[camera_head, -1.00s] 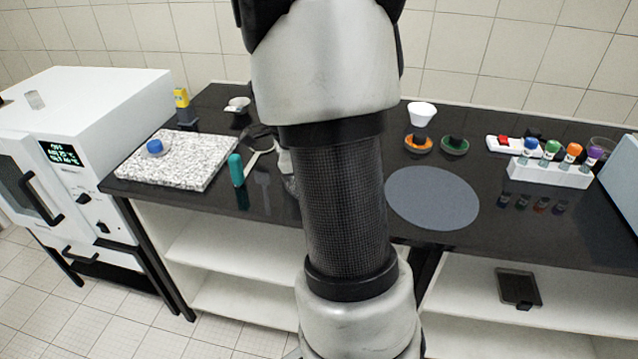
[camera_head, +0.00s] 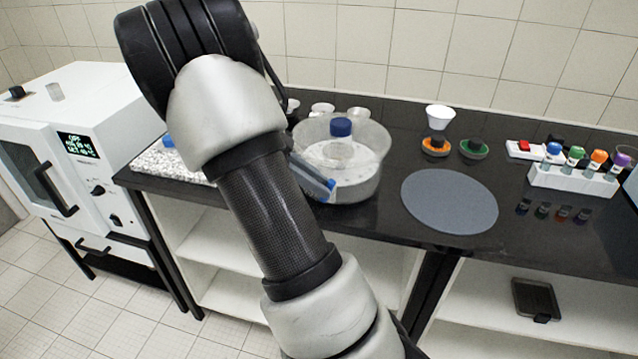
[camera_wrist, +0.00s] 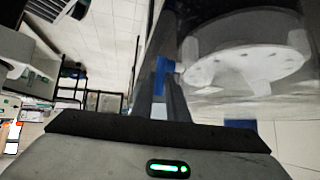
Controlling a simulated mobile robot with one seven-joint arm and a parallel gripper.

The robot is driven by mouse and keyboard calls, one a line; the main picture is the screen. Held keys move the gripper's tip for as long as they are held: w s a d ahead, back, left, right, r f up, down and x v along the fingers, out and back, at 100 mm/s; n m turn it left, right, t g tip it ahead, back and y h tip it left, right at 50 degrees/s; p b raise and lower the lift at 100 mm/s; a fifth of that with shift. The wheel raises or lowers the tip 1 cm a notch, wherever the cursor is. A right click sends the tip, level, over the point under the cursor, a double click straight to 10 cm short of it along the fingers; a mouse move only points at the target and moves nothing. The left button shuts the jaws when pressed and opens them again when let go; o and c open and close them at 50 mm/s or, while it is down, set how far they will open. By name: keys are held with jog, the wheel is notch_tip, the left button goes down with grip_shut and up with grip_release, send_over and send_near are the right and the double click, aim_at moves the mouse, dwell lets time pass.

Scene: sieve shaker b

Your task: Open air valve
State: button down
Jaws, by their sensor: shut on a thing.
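A clear round vessel (camera_head: 362,183) stands on the black bench. A jar with a blue cap (camera_head: 340,127) sits inside it. In the wrist view the vessel (camera_wrist: 215,100) is close on the right, with a white perforated disc (camera_wrist: 245,65) inside. My gripper (camera_wrist: 163,88) is beside its wall, fingers shut on a small blue part (camera_wrist: 166,66) that I take for the air valve. In the head view my grey fingers (camera_head: 312,176) reach the vessel's front left, with blue (camera_head: 331,184) at their tips. My arm hides the wrist. The valve's turn cannot be told.
A grey round mat (camera_head: 449,201) lies right of the vessel. Behind it are a white cup (camera_head: 439,116), an orange ring piece (camera_head: 435,147) and a green one (camera_head: 474,149). A vial rack (camera_head: 572,181) stands far right. A white oven (camera_head: 75,150) is left.

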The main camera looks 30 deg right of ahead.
dwell(0.4)
jog(key=c, duration=2)
grip_release()
jog(key=p+v, duration=0.1)
jog(key=v, duration=1.6)
jog(key=shift+a+r, duration=0.15)
